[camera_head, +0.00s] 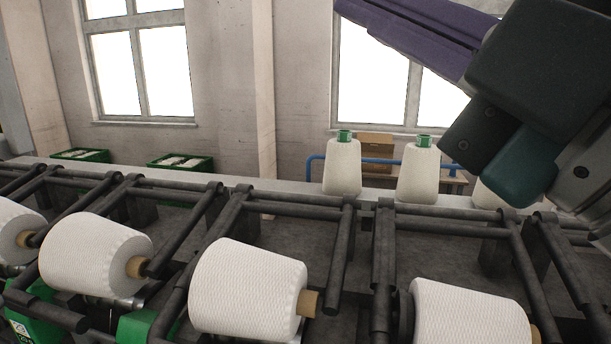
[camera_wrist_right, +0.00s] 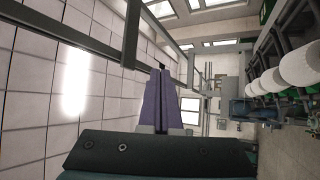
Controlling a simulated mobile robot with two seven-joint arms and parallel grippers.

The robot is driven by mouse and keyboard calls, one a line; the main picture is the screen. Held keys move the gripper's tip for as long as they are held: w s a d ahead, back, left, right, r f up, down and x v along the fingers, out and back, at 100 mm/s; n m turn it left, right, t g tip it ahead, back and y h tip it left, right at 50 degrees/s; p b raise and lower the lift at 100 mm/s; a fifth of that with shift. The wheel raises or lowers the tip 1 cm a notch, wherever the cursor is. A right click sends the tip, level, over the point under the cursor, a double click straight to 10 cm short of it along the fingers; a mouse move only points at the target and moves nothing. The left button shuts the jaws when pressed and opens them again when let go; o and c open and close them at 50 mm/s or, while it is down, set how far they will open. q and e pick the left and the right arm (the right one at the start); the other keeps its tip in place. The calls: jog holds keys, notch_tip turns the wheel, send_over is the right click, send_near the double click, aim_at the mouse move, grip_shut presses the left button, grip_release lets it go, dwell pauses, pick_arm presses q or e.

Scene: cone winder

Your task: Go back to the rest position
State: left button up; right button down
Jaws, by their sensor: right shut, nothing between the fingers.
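My right gripper (camera_head: 352,10) is raised at the top right of the head view, well above the machine. Its purple fingers lie side by side, shut, with nothing between them. In the right wrist view the gripper (camera_wrist_right: 160,72) points away into the room, with ceiling panels on the left and the row of yarn packages at the far right edge. My left gripper is not in view.
The winder carries several white yarn packages (camera_head: 247,290) on dark cradle arms. White cones (camera_head: 342,168) with green tops stand on the ledge (camera_head: 285,188) behind. Green crates (camera_head: 180,163) sit by the wall. The air around the right gripper looks clear.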

jog(key=d+f+m+g+h, duration=0.4)
jog(key=d+f+m+h, duration=0.95)
jog(key=f+m, duration=0.3)
jog(key=s+f+m+g, duration=0.3)
jog(key=s+f+g, duration=0.7)
jog(key=s+f, duration=0.4)
jog(key=s, duration=0.4)
jog(key=shift+s+d+g, duration=0.15)
jog(key=shift+d+g, duration=0.15)
jog(key=shift+g, duration=0.1)
jog(key=shift+f, duration=0.1)
